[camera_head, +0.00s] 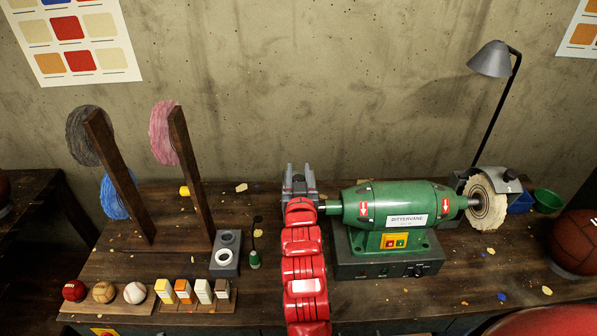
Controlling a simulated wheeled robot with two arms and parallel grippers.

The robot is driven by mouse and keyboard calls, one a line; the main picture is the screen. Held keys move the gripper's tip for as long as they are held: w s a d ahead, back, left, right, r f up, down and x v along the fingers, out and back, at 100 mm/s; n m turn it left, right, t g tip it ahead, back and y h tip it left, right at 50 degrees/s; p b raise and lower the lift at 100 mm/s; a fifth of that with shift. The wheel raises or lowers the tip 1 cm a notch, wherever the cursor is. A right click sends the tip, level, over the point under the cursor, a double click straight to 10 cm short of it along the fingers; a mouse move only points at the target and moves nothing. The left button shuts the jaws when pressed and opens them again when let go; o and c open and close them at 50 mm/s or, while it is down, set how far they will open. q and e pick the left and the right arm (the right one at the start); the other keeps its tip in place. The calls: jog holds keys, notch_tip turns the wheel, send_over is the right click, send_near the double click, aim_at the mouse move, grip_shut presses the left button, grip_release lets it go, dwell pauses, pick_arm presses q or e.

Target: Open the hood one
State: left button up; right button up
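The green polishing machine (375,210) stands on a dark base box on the bench. At the left end, my red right arm covers the view, and I cannot make out a wheel or hood there. My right gripper (299,172) is at that left shaft end, its two grey fingers pointing away and apart, with a gap between them. Whether it touches anything is not clear. My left gripper is not in view.
To the left, wooden posts (190,180) hold coloured buffing wheels. Small balls (104,292) and labelled blocks (184,291) line the front left edge. A grey lamp (492,60) rises behind the machine. A green bowl (546,200) and a brown ball (575,242) are at right.

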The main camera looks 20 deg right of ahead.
grip_shut()
dwell(0.9)
